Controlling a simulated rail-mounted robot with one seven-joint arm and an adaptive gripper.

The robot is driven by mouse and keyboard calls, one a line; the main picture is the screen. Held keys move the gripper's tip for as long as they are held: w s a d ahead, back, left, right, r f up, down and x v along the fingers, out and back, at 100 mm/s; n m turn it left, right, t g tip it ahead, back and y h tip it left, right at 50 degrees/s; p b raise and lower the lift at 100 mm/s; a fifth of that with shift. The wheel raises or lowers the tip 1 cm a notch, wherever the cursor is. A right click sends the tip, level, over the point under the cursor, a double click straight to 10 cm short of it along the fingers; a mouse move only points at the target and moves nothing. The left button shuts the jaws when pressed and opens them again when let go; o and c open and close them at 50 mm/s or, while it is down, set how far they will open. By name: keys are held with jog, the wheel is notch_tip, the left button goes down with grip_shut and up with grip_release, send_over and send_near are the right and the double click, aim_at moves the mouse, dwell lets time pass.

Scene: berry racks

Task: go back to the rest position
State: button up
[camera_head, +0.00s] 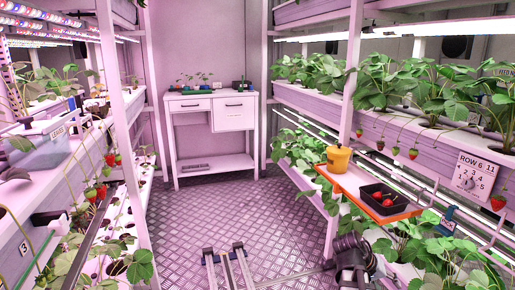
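My gripper (352,260) appears as a dark, jointed shape at the bottom, right of centre, partly cut off by the frame edge. It is low in front of the right rack, below the small shelf. Its fingers cannot be made out, so I cannot tell whether it is open or shut. No held berry is visible at it.
An orange-edged shelf (345,181) on the right carries a yellow pot (338,159) and a black punnet (377,204) with red strawberries (387,200). Planted racks line both sides. A white desk (211,105) stands at the back.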

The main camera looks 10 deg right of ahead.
jog(key=s+a+f+n+g+y, duration=0.1)
jog(key=s+a+f+g+y, duration=0.3)
jog(key=a+f, duration=0.7)
jog(key=s+a+f+n+g+y, duration=0.1)
jog(key=s+a+f+n+y, duration=0.15)
jog(key=s+a+f, duration=0.7)
jog(key=s+a+f+n+g+y, duration=0.1)
jog(key=s+a+f+g, duration=0.2)
jog(key=s+a+f, duration=0.5)
jog(key=s+a+f+n+g+y, duration=0.1)
jog(key=s+a+f+g, duration=0.25)
jog(key=s+a, duration=0.45)
jog(key=w+d+r+t+p, duration=0.1)
jog(key=w+r+t+p, duration=0.2)
jog(key=r+p, duration=1.2)
jog(key=t+p, duration=0.3)
jog(key=p, duration=0.9)
jog(key=shift+d+r+p, duration=0.3)
jog(key=shift+r+p, duration=0.1)
jog(key=shift+t+h, duration=0.25)
